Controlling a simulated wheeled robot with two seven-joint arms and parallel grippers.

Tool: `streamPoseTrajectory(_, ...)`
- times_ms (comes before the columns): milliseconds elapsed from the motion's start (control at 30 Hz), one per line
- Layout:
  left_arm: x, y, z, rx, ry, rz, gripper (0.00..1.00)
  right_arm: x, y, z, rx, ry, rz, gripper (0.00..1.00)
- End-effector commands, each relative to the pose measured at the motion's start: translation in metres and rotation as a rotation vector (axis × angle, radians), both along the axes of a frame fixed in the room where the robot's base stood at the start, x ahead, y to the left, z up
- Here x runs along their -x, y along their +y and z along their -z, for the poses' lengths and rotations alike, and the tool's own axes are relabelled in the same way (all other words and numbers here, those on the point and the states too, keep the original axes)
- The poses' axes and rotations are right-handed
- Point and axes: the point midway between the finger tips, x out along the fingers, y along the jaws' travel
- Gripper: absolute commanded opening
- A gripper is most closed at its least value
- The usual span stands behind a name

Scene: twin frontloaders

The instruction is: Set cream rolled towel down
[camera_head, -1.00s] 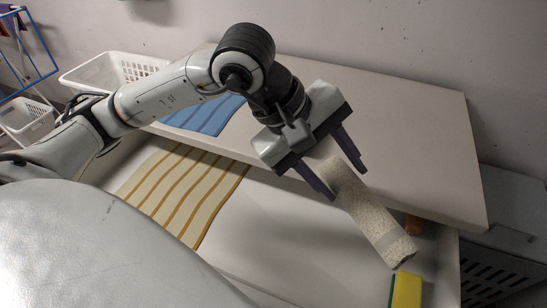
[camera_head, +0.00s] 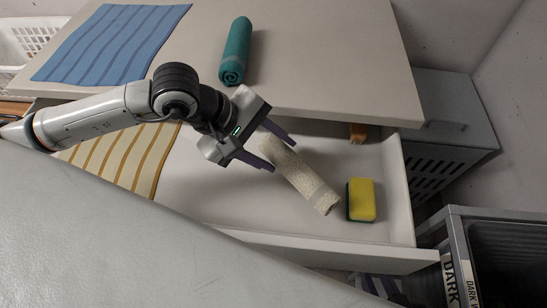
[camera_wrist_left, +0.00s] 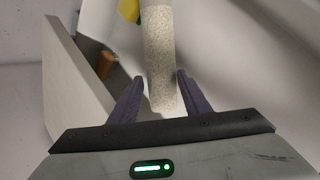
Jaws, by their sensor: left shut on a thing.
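The cream rolled towel (camera_head: 302,178) slants over the white interior of the open drawer (camera_head: 225,195). My left gripper (camera_head: 281,153) is shut on the towel's upper-left end. In the left wrist view the towel (camera_wrist_left: 159,45) runs up and away from between the purple fingers (camera_wrist_left: 160,88). I cannot tell whether the towel touches the drawer floor. Purple finger-like parts, seemingly my right gripper (camera_head: 378,287), show below the drawer front; their opening is unclear.
A yellow-green sponge (camera_head: 361,200) lies in the drawer right of the towel. A striped cream cloth (camera_head: 125,155) lies at its left. A teal rolled towel (camera_head: 236,50) and blue striped cloth (camera_head: 112,42) lie on the countertop (camera_head: 310,60). Grey bins (camera_head: 440,125) stand right.

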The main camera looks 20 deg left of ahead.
Motion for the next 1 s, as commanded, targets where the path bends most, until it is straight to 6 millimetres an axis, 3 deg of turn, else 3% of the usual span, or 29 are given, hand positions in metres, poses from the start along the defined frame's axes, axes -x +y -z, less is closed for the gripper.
streamPoseTrajectory(233,0.001,0.0,0.033,0.001,0.003,0.0,0.0,0.0,0.0,0.002,0.0,-0.001,0.001,0.28)
streamPoseTrajectory(500,0.0,0.0,0.036,0.0,0.0,0.0,0.0,0.0,-0.001,0.003,0.001,0.0,0.0,0.28)
streamPoseTrajectory(533,0.0,0.0,0.036,-0.001,0.001,0.0,0.45,0.0,-0.001,0.003,0.002,-0.001,-0.001,0.28)
streamPoseTrajectory(633,0.0,0.0,0.036,-0.001,0.001,0.0,0.62,0.0,-0.001,0.003,0.002,-0.001,-0.001,0.28)
streamPoseTrajectory(1000,0.001,0.002,0.032,-0.001,0.0,-0.001,0.63,0.0,-0.001,0.002,0.003,0.0,-0.001,0.28)
